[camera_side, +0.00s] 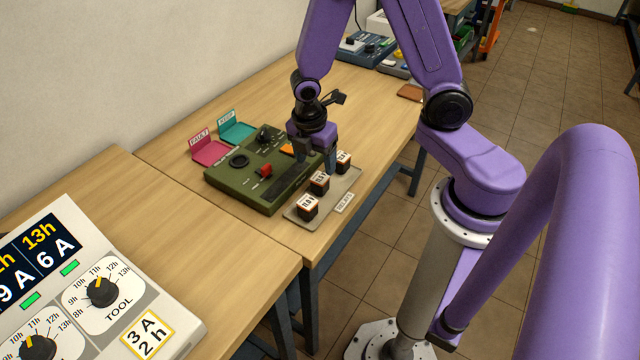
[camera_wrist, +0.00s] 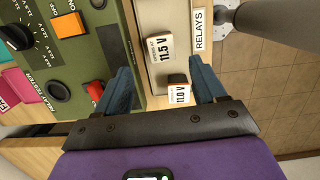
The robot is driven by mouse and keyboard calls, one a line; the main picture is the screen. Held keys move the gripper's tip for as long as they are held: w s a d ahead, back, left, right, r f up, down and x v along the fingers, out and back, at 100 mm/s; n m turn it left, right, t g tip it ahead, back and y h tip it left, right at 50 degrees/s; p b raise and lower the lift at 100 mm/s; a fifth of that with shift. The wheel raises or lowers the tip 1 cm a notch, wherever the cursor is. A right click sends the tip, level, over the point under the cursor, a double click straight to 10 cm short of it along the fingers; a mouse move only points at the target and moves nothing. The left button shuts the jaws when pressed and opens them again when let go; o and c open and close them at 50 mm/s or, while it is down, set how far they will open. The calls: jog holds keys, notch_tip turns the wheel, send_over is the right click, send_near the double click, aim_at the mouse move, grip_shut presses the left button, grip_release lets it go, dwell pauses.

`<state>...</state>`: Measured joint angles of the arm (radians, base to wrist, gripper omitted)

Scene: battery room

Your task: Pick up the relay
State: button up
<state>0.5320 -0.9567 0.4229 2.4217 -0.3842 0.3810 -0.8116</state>
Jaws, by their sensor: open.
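Small dark relays with white voltage labels stand in a row on a grey tray (camera_side: 296,215) in the side view: a near relay (camera_side: 307,207), a middle relay (camera_side: 319,182) and a far relay (camera_side: 343,162). My gripper (camera_side: 318,160) is open above the tray, pointing down. In the wrist view, the relay marked 11.0 V (camera_wrist: 179,92) lies between the blue fingers (camera_wrist: 161,72), closer to the right one. The relay marked 11.5 V (camera_wrist: 160,48) is ahead of the fingertips. I see no relay held. The third relay is not seen in the wrist view.
A green relay tester (camera_side: 236,182) with knobs and buttons stands left of the tray. Pink (camera_side: 212,151) and teal (camera_side: 237,132) bins sit behind it. A panel with dials (camera_side: 100,290) is at the near left. Bare wood table (camera_side: 150,220) lies between.

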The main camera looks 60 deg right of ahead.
aim_at(320, 178)
jog(key=shift+s+d+f, duration=0.1)
jog(key=shift+d+f, duration=0.15)
jog(key=shift+f, duration=1.15)
jog(key=shift+d+f, duration=0.25)
jog(key=shift+f, duration=1.2)
jog(key=shift+s+d+f, duration=0.1)
jog(key=shift+d+f, duration=0.15)
jog(key=shift+f, duration=1.15)
jog(key=c, duration=1.1)
